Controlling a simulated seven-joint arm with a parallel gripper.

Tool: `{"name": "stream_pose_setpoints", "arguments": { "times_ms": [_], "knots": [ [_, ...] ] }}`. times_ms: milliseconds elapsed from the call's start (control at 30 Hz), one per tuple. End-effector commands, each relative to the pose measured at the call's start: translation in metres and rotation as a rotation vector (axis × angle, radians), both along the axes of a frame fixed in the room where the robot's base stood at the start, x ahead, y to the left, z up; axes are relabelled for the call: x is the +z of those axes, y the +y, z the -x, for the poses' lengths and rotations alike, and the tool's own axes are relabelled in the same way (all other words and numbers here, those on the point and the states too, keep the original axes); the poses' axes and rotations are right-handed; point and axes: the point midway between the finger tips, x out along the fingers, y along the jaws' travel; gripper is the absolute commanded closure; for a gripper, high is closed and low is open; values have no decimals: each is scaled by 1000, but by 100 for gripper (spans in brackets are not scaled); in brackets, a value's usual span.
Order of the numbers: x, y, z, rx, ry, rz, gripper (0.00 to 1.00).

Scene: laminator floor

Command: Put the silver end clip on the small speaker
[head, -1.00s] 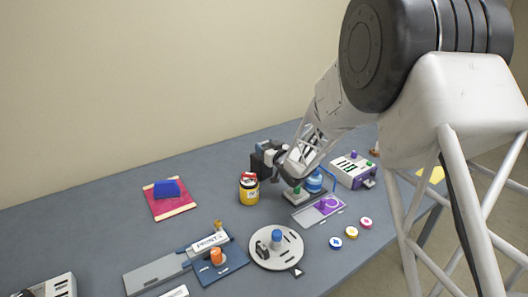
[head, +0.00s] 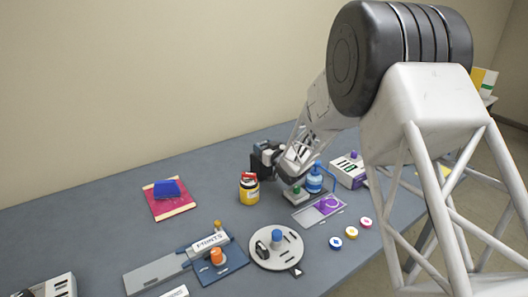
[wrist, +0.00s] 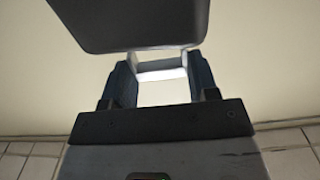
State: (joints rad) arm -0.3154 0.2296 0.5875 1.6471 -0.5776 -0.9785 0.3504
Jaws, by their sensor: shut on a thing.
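My gripper (head: 264,157) is raised above the back of the table, beyond the yellow jar, with its fingers turned sideways. In the wrist view, the gripper (wrist: 160,82) has its two dark fingers closed on a pale, silvery piece, apparently the silver end clip (wrist: 161,66). A large dark grey rounded panel fills the top of that view, and I cannot tell what it is. In the head view the held piece is too small to make out clearly. I cannot pick out the small speaker with certainty; my arm hides part of the right side.
A yellow jar (head: 249,190) stands just below my gripper. A blue bottle (head: 314,182) and a green-knobbed block (head: 296,193) stand close under my wrist. A round white tray (head: 266,262) is nearer the front.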

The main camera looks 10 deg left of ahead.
Motion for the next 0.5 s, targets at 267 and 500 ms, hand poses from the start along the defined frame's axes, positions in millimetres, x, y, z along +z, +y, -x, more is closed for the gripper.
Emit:
{"name": "stream_pose_setpoints", "arguments": {
  "times_ms": [267,500],
  "knots": [
    [-18,0,0,0,0,1,71],
    [-18,0,0,0,0,1,71]
  ]
}}
